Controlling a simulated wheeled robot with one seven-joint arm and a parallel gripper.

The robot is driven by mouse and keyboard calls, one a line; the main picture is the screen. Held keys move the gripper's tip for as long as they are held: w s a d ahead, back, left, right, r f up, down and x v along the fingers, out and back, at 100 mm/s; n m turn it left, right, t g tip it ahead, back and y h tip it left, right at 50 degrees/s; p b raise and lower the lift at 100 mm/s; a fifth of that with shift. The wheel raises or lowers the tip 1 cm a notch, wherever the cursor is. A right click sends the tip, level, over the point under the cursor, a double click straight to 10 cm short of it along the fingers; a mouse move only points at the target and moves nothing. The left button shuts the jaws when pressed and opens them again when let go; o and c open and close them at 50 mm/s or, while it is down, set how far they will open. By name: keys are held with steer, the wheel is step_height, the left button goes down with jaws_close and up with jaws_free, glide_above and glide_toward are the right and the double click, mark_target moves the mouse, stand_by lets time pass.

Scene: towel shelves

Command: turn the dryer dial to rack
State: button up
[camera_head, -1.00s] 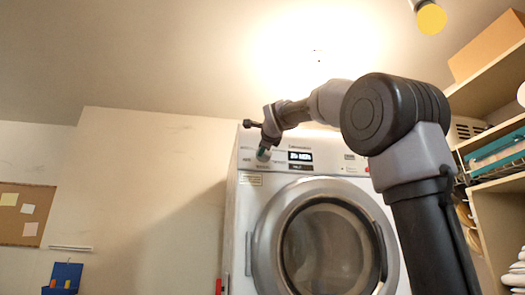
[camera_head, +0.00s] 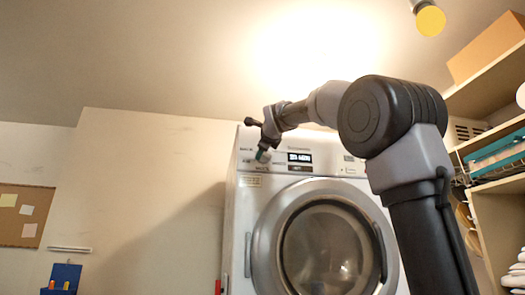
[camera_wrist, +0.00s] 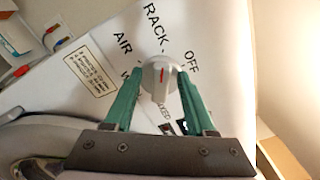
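The dryer dial (camera_wrist: 158,80) is a round grey knob with a red mark, on the white dryer panel. In the wrist view the mark points up, roughly toward the tick below the word RACK (camera_wrist: 155,20). AIR is printed to the left and OFF to the right; the lower labels are partly hidden by the knob and fingers. My gripper (camera_wrist: 161,72) has its two green fingers on either side of the dial, seemingly against its edges. In the head view my gripper (camera_head: 262,154) is at the panel's left end and hides the dial.
The dryer (camera_head: 244,215) stands against the wall, its round door (camera_head: 268,245) shut below the panel. A lit display (camera_head: 299,157) is right of my gripper. Shelves (camera_head: 490,180) stand at the right. A corkboard (camera_head: 35,232) hangs at the left.

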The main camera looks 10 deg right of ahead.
steer(key=shift+s, duration=0.15)
steer(key=s, duration=1)
steer(key=shift+s, duration=0.25)
steer(key=s+d+f+n+g, duration=0.2)
steer(key=s+f+n, duration=0.4)
steer(key=f, duration=1)
steer(key=s+d+f+n+g+y, duration=0.1)
steer(key=s+f+n+g, duration=0.4)
steer(key=f, duration=1.1)
steer(key=s+d+f+n+g+y, duration=0.1)
steer(key=s+d+f+n+g, duration=0.2)
steer(key=s+f+n, duration=0.4)
step_height(320, 180, down, 10)
steer(key=shift+s+d+r+n+g, duration=0.2)
steer(key=shift+d+n+g, duration=0.25)
steer(key=shift+n, duration=0.55)
